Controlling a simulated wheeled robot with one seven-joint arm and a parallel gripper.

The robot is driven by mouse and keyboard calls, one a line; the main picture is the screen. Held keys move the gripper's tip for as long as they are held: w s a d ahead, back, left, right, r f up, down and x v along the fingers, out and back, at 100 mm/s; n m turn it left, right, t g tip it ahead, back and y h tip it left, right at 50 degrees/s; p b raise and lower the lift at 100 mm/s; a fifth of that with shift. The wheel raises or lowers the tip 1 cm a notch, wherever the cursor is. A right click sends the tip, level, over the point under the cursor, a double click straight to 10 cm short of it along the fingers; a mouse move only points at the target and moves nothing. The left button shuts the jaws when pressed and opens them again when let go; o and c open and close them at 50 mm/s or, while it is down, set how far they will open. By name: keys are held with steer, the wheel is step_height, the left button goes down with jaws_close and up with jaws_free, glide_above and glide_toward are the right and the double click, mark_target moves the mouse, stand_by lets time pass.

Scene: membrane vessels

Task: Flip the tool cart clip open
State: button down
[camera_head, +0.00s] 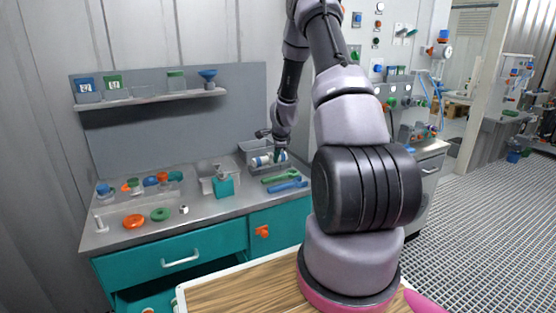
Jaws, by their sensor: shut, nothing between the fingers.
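The tool cart (215,231) is a teal cabinet with a grey metal top and a grey back panel. An orange piece (262,231) on its right front door looks like the clip; it is too small to tell whether it is open or closed. My gripper (279,156) is small in view at the lower end of my arm, above the back right of the cart top, beside a grey bin. It is shut and empty, up and behind the orange piece and apart from it.
Green and blue tools (285,187) lie at the top's right front. A teal box (223,187), an orange ring (133,221) and a green ring (160,214) stand or lie farther left. The grey bin (256,146) is close to my gripper. A lower left drawer (160,296) is open.

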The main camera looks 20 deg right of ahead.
steer(key=shift+w+r+g, duration=0.1)
steer(key=shift+w+g, duration=0.15)
steer(key=shift+g, duration=0.05)
stand_by(0.6)
